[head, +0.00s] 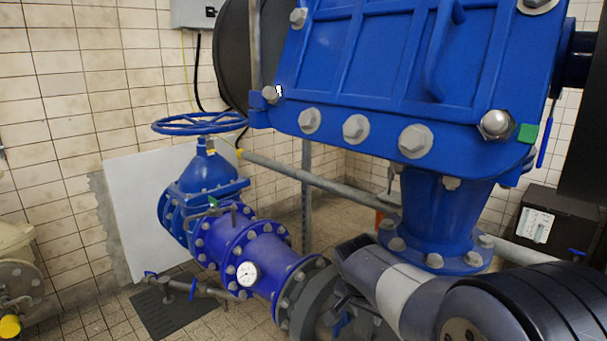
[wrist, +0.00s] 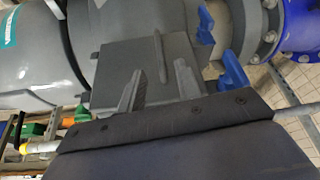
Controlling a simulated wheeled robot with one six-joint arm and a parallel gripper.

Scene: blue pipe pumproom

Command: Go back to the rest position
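My gripper (wrist: 158,86) shows at the lower middle of the wrist view. Its two grey fingers stand apart with nothing between them, in front of a grey box-shaped housing (wrist: 125,62). In the head view my gripper (head: 342,300) is at the bottom centre, partly hidden by my arm and close to the grey pipe section below the blue pipes. I cannot tell whether it touches anything.
A large blue valve body (head: 390,65) fills the upper right, close above my arm. A blue handwheel (head: 205,123) and pipe with a gauge (head: 247,273) stand left. Blue levers (wrist: 232,70) are near the fingers.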

